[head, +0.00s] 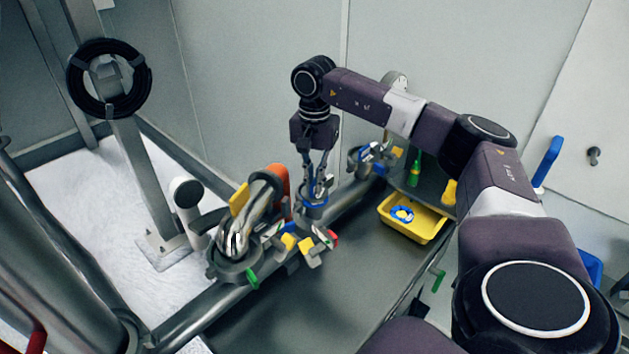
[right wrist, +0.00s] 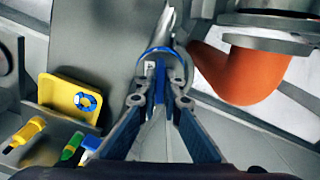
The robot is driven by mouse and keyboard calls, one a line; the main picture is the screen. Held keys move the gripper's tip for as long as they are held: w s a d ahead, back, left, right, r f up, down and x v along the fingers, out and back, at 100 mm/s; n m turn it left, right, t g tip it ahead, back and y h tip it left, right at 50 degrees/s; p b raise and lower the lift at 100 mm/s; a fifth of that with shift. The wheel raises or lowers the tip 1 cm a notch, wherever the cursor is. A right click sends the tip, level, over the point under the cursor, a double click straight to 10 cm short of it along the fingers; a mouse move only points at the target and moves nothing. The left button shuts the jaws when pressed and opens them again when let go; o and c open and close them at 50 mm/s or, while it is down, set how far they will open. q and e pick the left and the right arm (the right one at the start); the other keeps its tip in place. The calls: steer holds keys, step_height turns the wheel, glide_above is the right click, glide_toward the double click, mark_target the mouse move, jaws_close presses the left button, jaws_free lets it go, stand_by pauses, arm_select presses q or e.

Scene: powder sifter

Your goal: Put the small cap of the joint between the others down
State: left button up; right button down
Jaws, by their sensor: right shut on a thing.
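My right gripper (head: 314,192) reaches down over the middle joint on the pipe run, between a left joint (head: 233,262) and a far joint (head: 366,158). Its fingers (right wrist: 160,92) are closed together on a small grey cap with a blue rim (right wrist: 150,52). In the head view the blue-rimmed cap (head: 313,211) sits under the fingertips, at the pipe. The fingers hide part of it, and I cannot tell whether it touches the joint. My left gripper is not in view.
A yellow tray (head: 424,232) with a blue ring (head: 402,214) inside stands right of the pipe; it also shows in the wrist view (right wrist: 60,84). An orange elbow (right wrist: 240,78) is close to the gripper. Clamps with coloured handles (head: 313,250) crowd the near pipe. Grey surface in front is clear.

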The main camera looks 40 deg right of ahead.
mark_target(314, 180)
steer(key=shift+f, duration=0.35)
steer(key=c, duration=2.1)
jaws_free()
steer(key=shift+r, duration=0.55)
step_height(314, 180, up, 6)
steer(key=shift+r+b, duration=0.25)
steer(key=shift+b, duration=0.9)
step_height(314, 180, up, 5)
steer(key=shift+r+p, duration=0.15)
steer(key=shift+p, duration=0.3)
